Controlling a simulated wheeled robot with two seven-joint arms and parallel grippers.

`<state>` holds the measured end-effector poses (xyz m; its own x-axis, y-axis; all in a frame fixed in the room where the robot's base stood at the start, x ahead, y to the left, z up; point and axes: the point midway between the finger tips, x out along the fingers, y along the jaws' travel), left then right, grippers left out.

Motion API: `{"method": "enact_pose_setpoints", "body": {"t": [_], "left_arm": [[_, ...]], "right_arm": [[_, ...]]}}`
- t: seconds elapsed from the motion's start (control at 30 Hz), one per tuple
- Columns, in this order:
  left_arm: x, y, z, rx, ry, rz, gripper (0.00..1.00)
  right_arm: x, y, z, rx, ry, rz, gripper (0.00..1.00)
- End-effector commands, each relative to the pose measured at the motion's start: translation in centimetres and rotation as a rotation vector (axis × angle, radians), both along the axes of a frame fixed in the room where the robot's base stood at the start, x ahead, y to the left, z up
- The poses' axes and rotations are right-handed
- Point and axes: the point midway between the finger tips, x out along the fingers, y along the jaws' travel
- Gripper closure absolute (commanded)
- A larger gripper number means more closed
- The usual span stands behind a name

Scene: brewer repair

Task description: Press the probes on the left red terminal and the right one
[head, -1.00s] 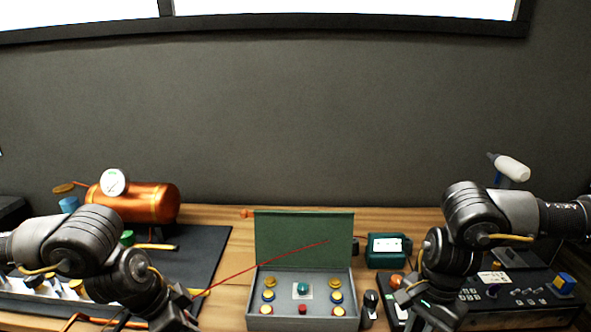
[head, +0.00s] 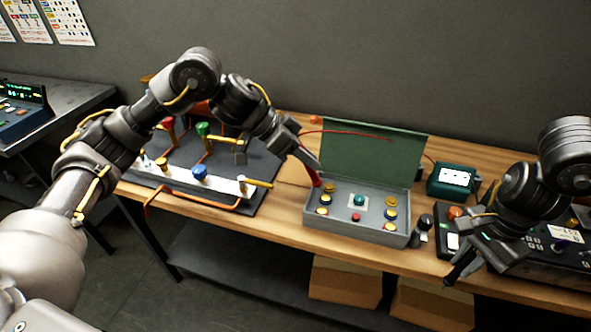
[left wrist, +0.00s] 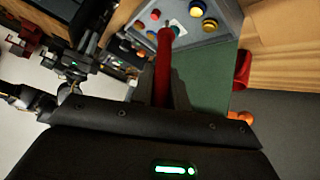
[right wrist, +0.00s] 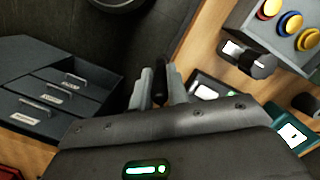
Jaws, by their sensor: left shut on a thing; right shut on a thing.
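The grey box (head: 313,222) with a green lid stands open on the bench. Brass-topped terminals sit at its left (head: 329,187) and right (head: 391,201); ring colours are hard to tell in the head view. A red-ringed terminal (right wrist: 270,8) shows in the right wrist view. My left gripper (head: 310,158) is shut on a red probe (left wrist: 163,68), by the box's upper left corner. The probe points down toward the box; contact cannot be told. My right gripper (head: 462,268) is shut on a black probe (right wrist: 160,82), right of the box near the bench's front edge.
A black knobbed device (head: 421,230) stands by the box's right side. A control panel (head: 560,250) lies beyond my right gripper. A pipe assembly (head: 200,173) fills the left.

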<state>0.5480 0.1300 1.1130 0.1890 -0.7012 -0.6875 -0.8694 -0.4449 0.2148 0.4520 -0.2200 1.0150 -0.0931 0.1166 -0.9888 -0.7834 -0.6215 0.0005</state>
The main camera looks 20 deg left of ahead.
Motion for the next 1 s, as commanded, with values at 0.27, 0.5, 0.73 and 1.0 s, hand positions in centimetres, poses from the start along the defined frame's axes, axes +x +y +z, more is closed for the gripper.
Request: {"method": "enact_pose_setpoints", "body": {"t": [0.27, 0.5, 0.73, 1.0], "left_arm": [[0.1, 0.0, -0.2, -0.005, 0.000, -0.001, 1.00], [0.0, 0.0, -1.6, -0.002, 0.002, 0.000, 1.00], [0.1, 0.0, -3.6, -0.003, 0.002, 0.001, 1.00], [0.1, 0.0, -4.8, -0.003, 0.001, 0.001, 1.00]], "right_arm": [[0.0, 0.0, 0.0, 0.000, 0.000, -0.001, 1.00], [0.0, 0.0, 0.0, 0.000, 0.000, -0.001, 1.00], [0.0, 0.0, 0.0, 0.000, 0.000, 0.000, 1.00], [0.0, 0.0, 0.0, 0.000, 0.000, 0.000, 1.00]]}}
